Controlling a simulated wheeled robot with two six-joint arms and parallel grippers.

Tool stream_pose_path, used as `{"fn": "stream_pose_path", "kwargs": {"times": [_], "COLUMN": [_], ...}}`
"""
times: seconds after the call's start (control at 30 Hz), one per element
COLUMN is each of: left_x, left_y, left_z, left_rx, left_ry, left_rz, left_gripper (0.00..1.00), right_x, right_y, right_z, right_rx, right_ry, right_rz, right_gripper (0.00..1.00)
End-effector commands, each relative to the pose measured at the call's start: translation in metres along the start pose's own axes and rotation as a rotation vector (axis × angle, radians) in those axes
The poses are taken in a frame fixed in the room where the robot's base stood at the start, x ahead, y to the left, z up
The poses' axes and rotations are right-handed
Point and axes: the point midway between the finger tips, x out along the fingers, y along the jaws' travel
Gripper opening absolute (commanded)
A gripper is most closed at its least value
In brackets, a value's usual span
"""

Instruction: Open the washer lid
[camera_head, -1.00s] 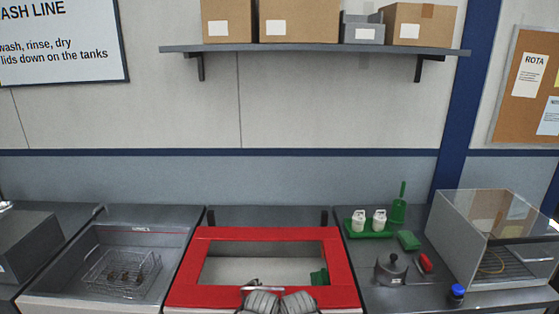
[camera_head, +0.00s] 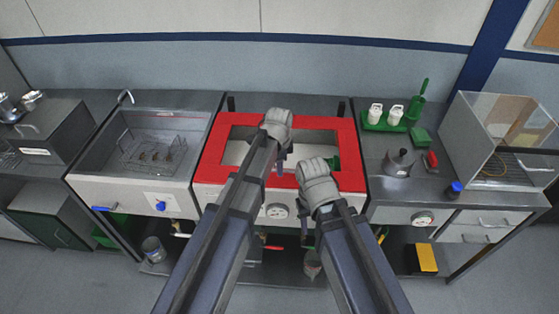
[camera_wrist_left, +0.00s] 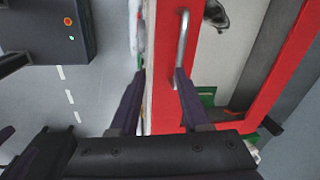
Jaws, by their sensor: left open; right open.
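The washer lid (camera_head: 222,130) is a red frame with a see-through window, lying flat and closed over the middle tank. It also shows in the left wrist view (camera_wrist_left: 163,95), with a silver bar handle (camera_wrist_left: 183,35) on its red edge. My left gripper (camera_head: 282,156) is above the lid's front part; in the left wrist view its fingers (camera_wrist_left: 160,72) are open over the red edge. The handle's near end is close to the right-hand finger; I cannot tell if they touch. My right gripper (camera_head: 306,215) is open at the lid's front right, its fingers mostly hidden.
A sink with a wire basket (camera_head: 152,152) is left of the washer. Right of it are a green tray with white bottles (camera_head: 384,122), a grey pot (camera_head: 398,162) and a clear-sided box (camera_head: 505,140). A dial (camera_head: 277,211) is on the washer's front. Brackets stand behind the lid.

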Motion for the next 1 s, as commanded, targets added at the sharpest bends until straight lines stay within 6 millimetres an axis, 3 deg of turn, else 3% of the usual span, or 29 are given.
{"fn": "stream_pose_path", "kwargs": {"times": [0.03,0.13,0.47,0.67,1.0], "left_x": [-0.004,-0.005,-0.001,0.013,0.057], "left_y": [-0.017,-0.029,-0.033,-0.032,-0.033], "left_z": [-0.002,-0.003,-0.002,-0.002,-0.003], "left_rx": [0.051,0.127,0.165,0.163,0.163], "left_ry": [0.005,0.011,0.013,0.012,0.012], "left_rz": [-0.01,-0.023,-0.03,-0.029,-0.029], "left_gripper": [0.47,0.47,0.47,0.47,0.47], "right_x": [-0.006,-0.009,-0.005,0.009,0.051], "right_y": [0.001,0.001,0.001,-0.001,-0.005], "right_z": [0.0,0.001,0.0,-0.001,-0.003], "right_rx": [0.001,0.001,0.001,-0.002,-0.007], "right_ry": [0.0,0.0,0.0,0.0,0.0], "right_rz": [0.0,0.0,0.0,0.0,0.001], "right_gripper": [0.5,0.5,0.5,0.5,0.5]}}
